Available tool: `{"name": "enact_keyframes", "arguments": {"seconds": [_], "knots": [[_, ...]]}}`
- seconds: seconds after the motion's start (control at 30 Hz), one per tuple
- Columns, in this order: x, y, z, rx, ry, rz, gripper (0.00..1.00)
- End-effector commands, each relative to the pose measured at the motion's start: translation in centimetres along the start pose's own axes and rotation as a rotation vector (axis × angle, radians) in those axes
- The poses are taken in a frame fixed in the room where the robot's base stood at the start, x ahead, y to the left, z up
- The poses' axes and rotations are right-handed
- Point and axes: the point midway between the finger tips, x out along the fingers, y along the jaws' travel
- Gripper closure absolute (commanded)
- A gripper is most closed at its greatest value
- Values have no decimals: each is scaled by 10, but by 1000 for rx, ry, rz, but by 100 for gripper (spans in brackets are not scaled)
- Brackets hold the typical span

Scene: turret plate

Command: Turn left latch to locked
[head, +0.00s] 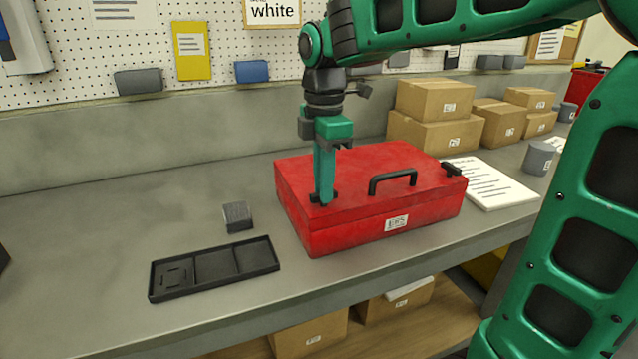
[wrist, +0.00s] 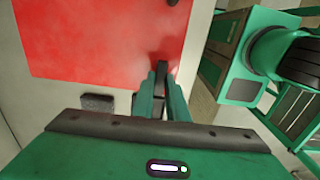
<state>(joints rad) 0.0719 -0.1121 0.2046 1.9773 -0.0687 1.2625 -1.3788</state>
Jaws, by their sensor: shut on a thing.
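A red case (head: 350,190) with a black handle (head: 393,180) lies shut on the grey bench. The left latch (head: 330,197), a small black piece, sits on the left part of the lid and is partly hidden by my fingers. My gripper (head: 323,199) points down onto it and is shut on it. In the wrist view, my gripper (wrist: 160,88) has its green fingers around the dark latch (wrist: 160,76) over the red lid (wrist: 90,40). The right latch (head: 452,169) is black and stands at the lid's right end. Which way the left latch points is hard to tell.
A black tray with compartments (head: 215,267) and a small grey block (head: 238,216) lie left of the case. Papers (head: 490,184) and a grey cup (head: 540,158) are at right; cardboard boxes (head: 435,115) stand behind.

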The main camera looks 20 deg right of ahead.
Motion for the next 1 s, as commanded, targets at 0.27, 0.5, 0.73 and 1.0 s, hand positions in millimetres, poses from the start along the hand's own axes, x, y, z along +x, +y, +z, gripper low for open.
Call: {"name": "enact_keyframes", "arguments": {"seconds": [0.27,0.5,0.73,1.0], "knots": [[-1,3,3,-2,1,8,100],[-1,3,3,-2,1,9,75],[-1,2,1,-6,0,5,68],[-14,2,1,-6,1,6,68]]}}
